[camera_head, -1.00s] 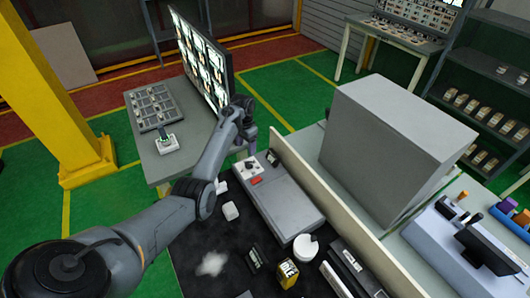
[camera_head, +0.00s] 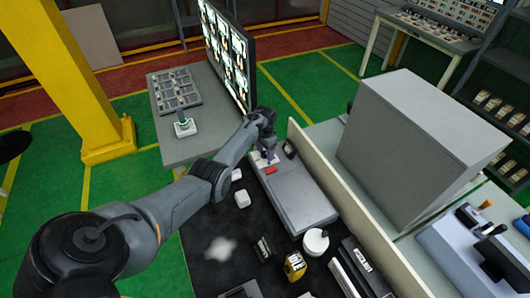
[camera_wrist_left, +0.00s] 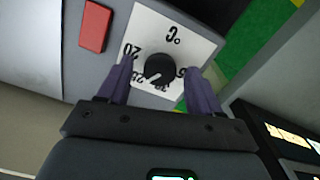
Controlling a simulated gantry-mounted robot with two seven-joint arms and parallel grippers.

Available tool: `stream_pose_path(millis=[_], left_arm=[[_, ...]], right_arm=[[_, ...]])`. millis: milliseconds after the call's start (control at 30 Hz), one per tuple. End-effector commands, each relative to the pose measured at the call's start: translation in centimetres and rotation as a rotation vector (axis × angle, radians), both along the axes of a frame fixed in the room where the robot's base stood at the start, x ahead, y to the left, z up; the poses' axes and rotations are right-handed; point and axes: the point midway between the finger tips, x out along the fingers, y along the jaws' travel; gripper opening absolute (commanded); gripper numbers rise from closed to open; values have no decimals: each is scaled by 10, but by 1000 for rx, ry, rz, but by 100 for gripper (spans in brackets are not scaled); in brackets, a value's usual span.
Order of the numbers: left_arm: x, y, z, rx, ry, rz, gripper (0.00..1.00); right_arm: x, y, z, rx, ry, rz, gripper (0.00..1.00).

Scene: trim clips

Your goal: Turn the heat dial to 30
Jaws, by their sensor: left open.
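The heat dial (camera_wrist_left: 160,68) is a round black knob on a white plate (camera_wrist_left: 176,25) marked °C, with numbers including 20 and 25 around it. Its pale pointer mark aims to the lower left in the left wrist view, near the 25. My left gripper (camera_wrist_left: 157,70) is open, with one finger on each side of the dial; whether they touch it I cannot tell. In the head view my left gripper (camera_head: 268,154) is over the far end of the grey machine (camera_head: 298,196), and hides the dial. My right gripper is not in view.
A red button (camera_wrist_left: 95,26) sits beside the dial plate. A pale partition (camera_head: 330,185) runs along the machine's right side, with a large grey box (camera_head: 410,125) beyond. A white block (camera_head: 242,198) and a white round container (camera_head: 316,241) are on the dark mat.

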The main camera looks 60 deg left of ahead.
Motion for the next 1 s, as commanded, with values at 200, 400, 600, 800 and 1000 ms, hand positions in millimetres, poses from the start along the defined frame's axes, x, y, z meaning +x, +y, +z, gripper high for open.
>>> stream_pose_path(millis=[200, 400, 600, 800, 1000], left_arm=[[0, 0, -2, 0, 0, 0, 64], [0, 0, -2, 0, 0, 0, 54], [0, 0, -2, 0, 0, 0, 23], [0, 0, -2, 0, 0, 2, 9], [0, 0, -2, 0, 0, 36, 9]], right_arm=[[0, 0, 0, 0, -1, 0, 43], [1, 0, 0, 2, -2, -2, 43], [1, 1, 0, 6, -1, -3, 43], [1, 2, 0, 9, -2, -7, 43], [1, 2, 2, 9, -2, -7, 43]])
